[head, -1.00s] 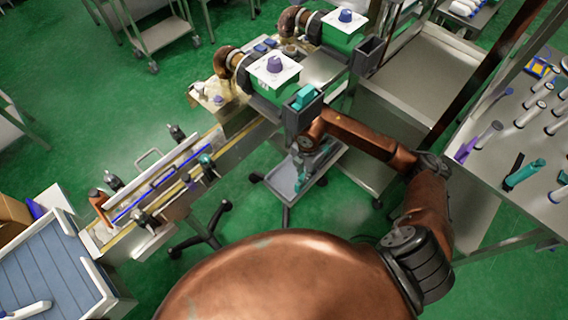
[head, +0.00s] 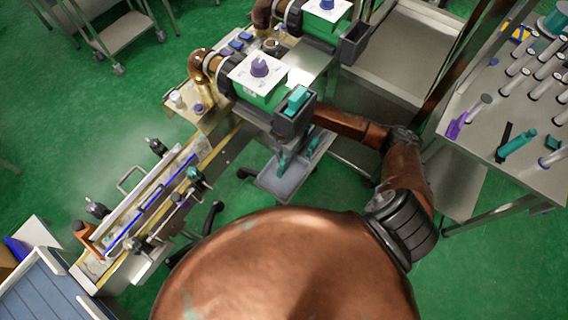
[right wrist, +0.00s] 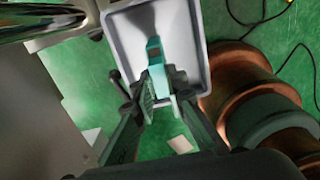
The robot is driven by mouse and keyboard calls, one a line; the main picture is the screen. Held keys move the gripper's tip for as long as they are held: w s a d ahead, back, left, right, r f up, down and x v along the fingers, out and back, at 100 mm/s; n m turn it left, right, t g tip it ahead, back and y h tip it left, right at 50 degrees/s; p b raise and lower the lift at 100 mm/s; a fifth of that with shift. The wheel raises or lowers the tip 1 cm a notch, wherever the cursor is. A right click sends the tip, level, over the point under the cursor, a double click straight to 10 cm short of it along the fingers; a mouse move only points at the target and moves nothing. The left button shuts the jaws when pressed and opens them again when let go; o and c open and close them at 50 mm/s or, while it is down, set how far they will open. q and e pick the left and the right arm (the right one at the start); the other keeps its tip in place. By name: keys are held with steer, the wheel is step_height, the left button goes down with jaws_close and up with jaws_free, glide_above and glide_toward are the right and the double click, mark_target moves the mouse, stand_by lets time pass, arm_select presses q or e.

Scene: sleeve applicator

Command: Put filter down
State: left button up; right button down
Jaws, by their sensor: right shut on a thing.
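My right gripper (head: 296,158) points down at the grey tray (head: 268,183), below the dark grey box of the nearer green machine. In the right wrist view the right gripper (right wrist: 162,82) is shut on a bright teal piece, which I take to be the filter (right wrist: 154,50). The filter shows over the bare tray (right wrist: 188,20); I cannot tell whether it touches the tray. In the head view I cannot make out the held piece clearly from the gripper's teal fingers. A similar teal piece (head: 297,98) sits in the dark grey box (head: 293,122). My left gripper is out of view.
The nearer green machine (head: 257,75) with a purple knob stands left of my right arm. A conveyor (head: 160,200) runs at the left. A steel table (head: 500,150) with upright tools is at the right. A cable (right wrist: 290,50) lies on the green floor.

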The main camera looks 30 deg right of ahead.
steer(key=shift+s+f, duration=0.1)
steer(key=shift+f, duration=1.75)
steer(key=shift+f, duration=0.15)
steer(key=c, duration=1.9)
jaws_free()
steer(key=shift+c, duration=0.2)
step_height(320, 180, up, 12)
steer(key=shift+r+p, duration=0.2)
steer(key=shift+p, duration=0.25)
